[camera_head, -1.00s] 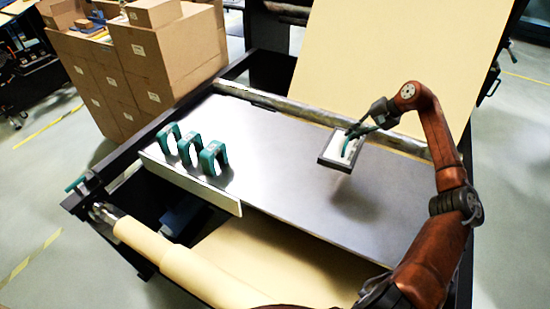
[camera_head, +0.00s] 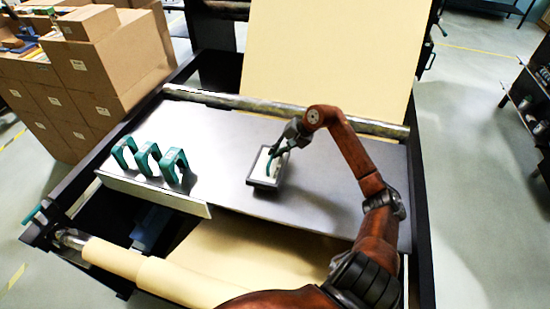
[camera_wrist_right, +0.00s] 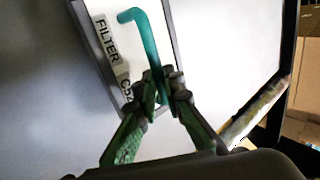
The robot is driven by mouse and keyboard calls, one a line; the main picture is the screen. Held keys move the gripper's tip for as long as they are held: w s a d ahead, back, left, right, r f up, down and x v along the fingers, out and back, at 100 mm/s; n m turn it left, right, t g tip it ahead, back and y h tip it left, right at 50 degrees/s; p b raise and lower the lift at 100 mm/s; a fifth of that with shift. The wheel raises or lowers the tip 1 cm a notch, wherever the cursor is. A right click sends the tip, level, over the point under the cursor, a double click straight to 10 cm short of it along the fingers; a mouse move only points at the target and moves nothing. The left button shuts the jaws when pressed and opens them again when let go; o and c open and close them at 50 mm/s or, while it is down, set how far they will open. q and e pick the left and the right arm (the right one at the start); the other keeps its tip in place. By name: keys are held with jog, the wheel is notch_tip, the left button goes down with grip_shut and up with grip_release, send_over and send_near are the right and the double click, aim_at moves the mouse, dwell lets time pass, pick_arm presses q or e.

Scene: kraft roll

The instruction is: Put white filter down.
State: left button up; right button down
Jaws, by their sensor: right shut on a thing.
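The white filter (camera_head: 262,172) is a flat white panel in a dark frame with a green handle. My right gripper (camera_head: 277,151) is shut on the handle from above. The filter is flat at or just above the grey metal table (camera_head: 229,130), right of the green clamps; I cannot tell if it touches. In the right wrist view the filter (camera_wrist_right: 103,13) carries a "FILTER" label, and the gripper (camera_wrist_right: 159,92) closes around the lower part of the green handle (camera_wrist_right: 148,45). My left gripper is not in view.
Several green clamps (camera_head: 148,158) stand along the table's left front edge. A metal roller (camera_head: 240,102) runs along the back, below a tall kraft sheet (camera_head: 330,50). A kraft roll (camera_head: 150,272) lies in front. The table around the filter is clear.

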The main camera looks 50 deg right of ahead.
aim_at(275, 162)
jog(key=f, duration=0.1)
jog(key=f+p, duration=0.1)
jog(key=shift+a+f, duration=0.3)
jog(key=shift+f, duration=0.4)
jog(key=c, duration=2.3)
grip_release()
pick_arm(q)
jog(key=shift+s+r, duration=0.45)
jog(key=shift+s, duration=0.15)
pick_arm(e)
jog(key=shift+o, duration=1.3)
jog(key=shift+s+d, duration=0.1)
